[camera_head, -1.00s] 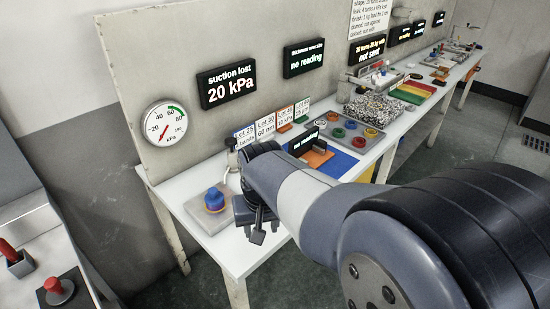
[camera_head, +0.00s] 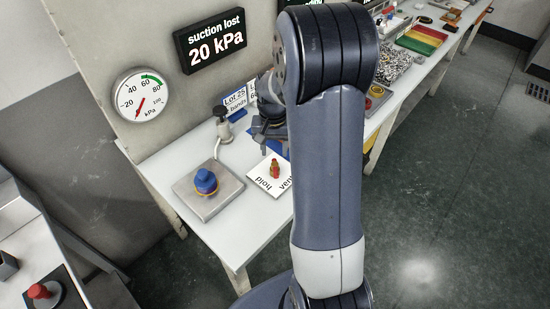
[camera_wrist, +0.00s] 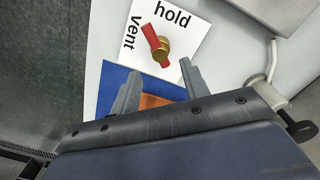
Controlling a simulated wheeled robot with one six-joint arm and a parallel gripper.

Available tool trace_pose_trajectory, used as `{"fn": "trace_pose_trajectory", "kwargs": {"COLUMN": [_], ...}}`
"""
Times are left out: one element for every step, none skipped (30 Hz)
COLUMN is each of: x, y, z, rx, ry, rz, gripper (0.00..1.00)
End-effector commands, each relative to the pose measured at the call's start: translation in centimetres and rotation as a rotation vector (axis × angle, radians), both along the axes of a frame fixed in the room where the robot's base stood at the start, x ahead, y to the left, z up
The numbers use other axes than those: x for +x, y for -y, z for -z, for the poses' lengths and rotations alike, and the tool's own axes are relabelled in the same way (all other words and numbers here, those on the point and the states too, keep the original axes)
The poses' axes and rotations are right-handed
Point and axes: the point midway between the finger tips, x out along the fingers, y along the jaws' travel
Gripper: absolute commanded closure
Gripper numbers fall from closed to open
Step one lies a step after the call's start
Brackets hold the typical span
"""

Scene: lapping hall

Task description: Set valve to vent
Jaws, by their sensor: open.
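The valve has a red handle (camera_wrist: 154,38) on a brass body, on a white plate (camera_wrist: 187,52) lettered "hold" and "vent". In the wrist view the handle slants, with its far end toward the upper left, between the two words. In the head view the red valve (camera_head: 274,168) stands on its plate (camera_head: 258,189), whose "vent" side is partly covered by my arm. My gripper (camera_wrist: 161,68) is open and empty, its fingertips just short of the valve and apart from it. In the head view my gripper (camera_head: 270,148) is partly hidden by my arm.
A blue knob (camera_head: 205,180) sits on a grey metal block (camera_head: 202,205) beside the plate. The round gauge (camera_head: 140,96) is on the panel, near a display (camera_head: 209,40) reading "suction lost 20 kPa". In the wrist view a blue mat (camera_wrist: 108,88) and an orange piece (camera_wrist: 155,101) lie under my fingers.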

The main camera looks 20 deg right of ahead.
Motion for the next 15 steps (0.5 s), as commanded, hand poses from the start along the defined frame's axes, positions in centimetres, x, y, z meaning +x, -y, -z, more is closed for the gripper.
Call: {"fn": "trace_pose_trajectory", "kwargs": {"x": [-0.1, -0.1, -0.1, -0.1, -0.2, -0.1, -0.1, -0.1, -0.1, -0.1, -0.1, -0.1, -0.1, -0.1, -0.1], "y": [0.0, 0.0, 0.0, 0.0, 0.0, 0.0, 0.1, 0.1, 0.1, 0.1, 0.1, 0.1, 0.1, 0.1, 0.1], "z": [1.1, 1.7, 2.4, 2.9, 3.4, 3.9, 4.2, 4.6, 4.9, 5.1, 5.3, 5.5, 5.6, 5.7, 5.8], "rx": [0.002, 0.001, 0.001, 0.002, 0.002, 0.001, 0.001, 0.001, 0.000, 0.000, 0.000, 0.000, 0.000, 0.000, 0.000], "ry": [-0.005, -0.005, -0.005, -0.005, -0.005, -0.003, -0.003, -0.003, -0.002, -0.001, -0.001, -0.001, -0.001, 0.000, 0.000], "rz": [0.000, 0.000, 0.000, 0.000, 0.000, 0.000, 0.000, 0.000, 0.000, 0.000, 0.000, 0.000, 0.000, 0.000, 0.000], "gripper": [0.57, 0.57, 0.57, 0.57, 0.57, 0.57, 0.57, 0.57, 0.57, 0.57, 0.57, 0.57, 0.57, 0.57, 0.57]}}
